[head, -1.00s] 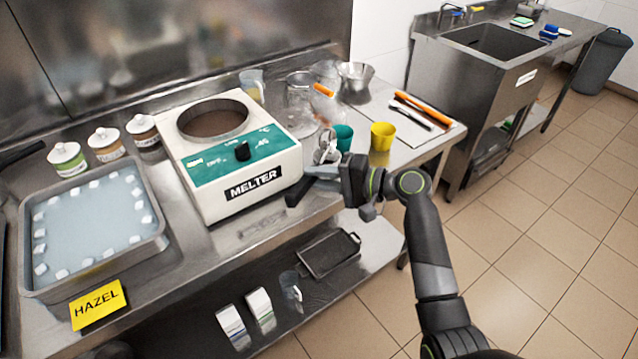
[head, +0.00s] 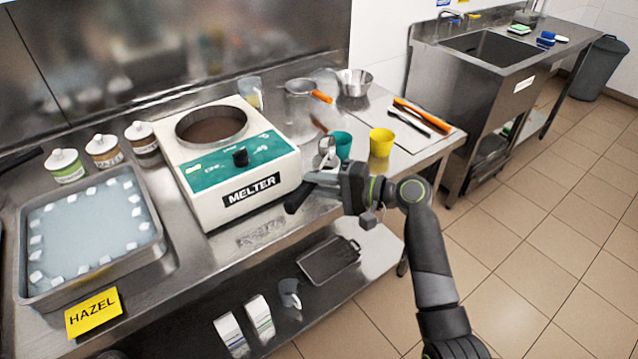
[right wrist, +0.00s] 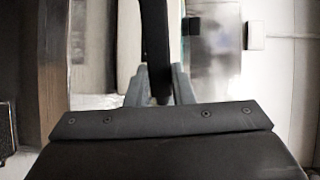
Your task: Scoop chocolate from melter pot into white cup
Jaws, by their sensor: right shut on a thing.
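The melter (head: 240,190) is a white box with a teal front panel. Its round pot (head: 212,128) holds brown chocolate. My right gripper (head: 312,182) is at the melter's right front corner, shut on a dark handle (head: 296,200); a black bar (right wrist: 154,45) also stands between the fingers in the right wrist view. Just beyond the gripper is a small shiny rounded piece (head: 326,146), with a pale, cup-like shape (head: 322,162) below it, partly hidden by the gripper. I cannot tell whether they touch. A thin brown streak (head: 318,123) shows above them. My left gripper is out of view.
A teal cup (head: 343,145) and a yellow cup (head: 382,142) stand close behind the gripper. A sieve (head: 300,87), a metal bowl (head: 354,82) and utensils on a board (head: 400,135) lie farther back. Jars and a tray (head: 160,255) fill the left.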

